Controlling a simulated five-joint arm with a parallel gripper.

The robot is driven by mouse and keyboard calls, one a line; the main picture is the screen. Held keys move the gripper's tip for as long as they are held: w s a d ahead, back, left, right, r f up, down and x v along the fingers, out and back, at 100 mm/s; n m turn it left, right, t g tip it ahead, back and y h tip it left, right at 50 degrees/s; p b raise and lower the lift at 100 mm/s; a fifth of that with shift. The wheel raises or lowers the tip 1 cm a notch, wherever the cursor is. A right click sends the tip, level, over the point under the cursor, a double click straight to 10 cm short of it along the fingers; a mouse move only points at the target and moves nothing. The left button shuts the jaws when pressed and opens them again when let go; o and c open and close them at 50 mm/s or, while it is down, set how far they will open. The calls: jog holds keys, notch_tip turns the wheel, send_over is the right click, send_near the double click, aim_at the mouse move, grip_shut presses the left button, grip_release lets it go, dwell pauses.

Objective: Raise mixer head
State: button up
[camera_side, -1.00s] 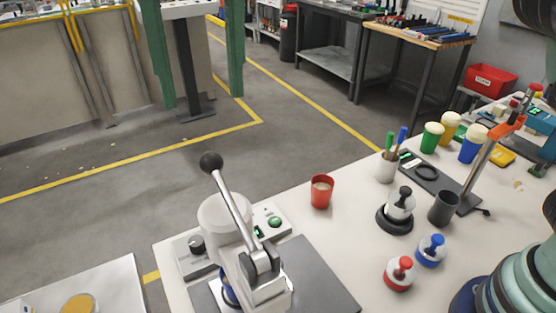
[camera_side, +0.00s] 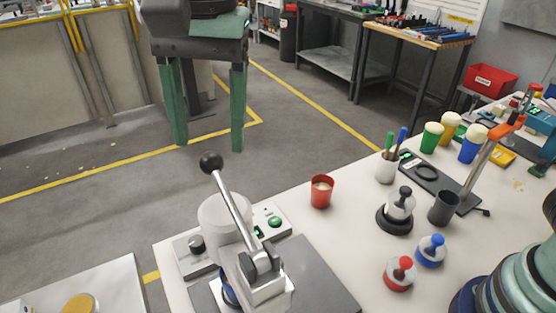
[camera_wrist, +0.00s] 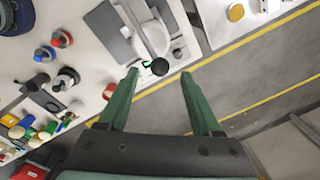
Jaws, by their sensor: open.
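The white mixer (camera_side: 226,214) stands on the near left of the white table, with a metal lever (camera_side: 232,203) rising up and left from a hinge block (camera_side: 262,268). The lever ends in a black ball knob (camera_side: 210,161). My gripper (camera_side: 208,150) is open and empty, its two green fingers pointing down, one to each side of the knob in the side view. In the wrist view, the knob (camera_wrist: 160,67) shows between the fingertips; I cannot tell its exact depth. The mixer's lower part is partly cut off in the side view.
A red cup (camera_side: 321,192), a black-handled white tool (camera_side: 399,204), a dark grey cup (camera_side: 443,208) and red-knobbed (camera_side: 399,273) and blue-knobbed (camera_side: 431,250) pieces stand to the right on the table. A control box with a green button (camera_side: 274,221) adjoins the mixer.

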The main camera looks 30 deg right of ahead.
aim_at(210, 154)
jog(key=shift+w+a+f, duration=0.1)
jog(key=shift+f, duration=1.25)
jog(key=shift+a+f, duration=0.1)
jog(key=shift+f, duration=1.25)
grip_shut()
jog(key=shift+r, duration=0.1)
